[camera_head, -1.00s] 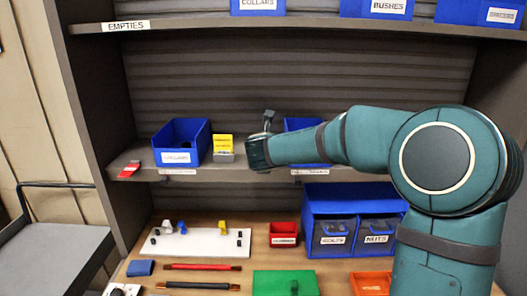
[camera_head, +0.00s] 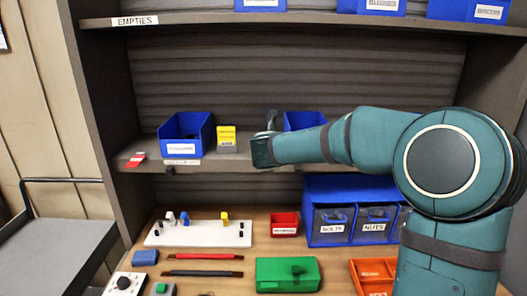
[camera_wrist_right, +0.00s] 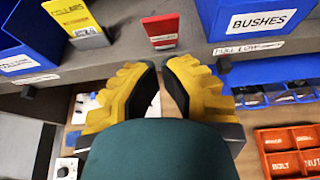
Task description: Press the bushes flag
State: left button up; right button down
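A red card-like flag (camera_wrist_right: 160,30) stands on the shelf edge in the right wrist view, just left of the blue bin labelled BUSHES (camera_wrist_right: 262,22). In the head view my arm hides this flag and most of the bin (camera_head: 304,120). My right gripper (camera_wrist_right: 160,66) has its yellow fingers drawn together, nothing between them, with the tips just below and apart from the red flag in the picture. In the head view the gripper (camera_head: 264,149) is at shelf height, right of a yellow flag (camera_head: 226,140). My left gripper is out of view.
The blue COLLARS bin (camera_head: 186,136) stands left of the yellow flag, with another red flag (camera_head: 135,160) farther left. The upper shelf (camera_head: 200,20) holds more blue bins. Below are a blue bolts-and-nuts rack (camera_head: 350,190), a green box (camera_head: 287,273) and an orange bin (camera_head: 373,273).

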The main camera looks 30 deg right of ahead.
jog(key=s+a+r+p, duration=0.1)
jog(key=s+r, duration=0.3)
jog(key=r, duration=0.4)
jog(key=shift+s+a, duration=0.25)
jog(key=shift+a, duration=0.6)
jog(key=shift+f, duration=0.15)
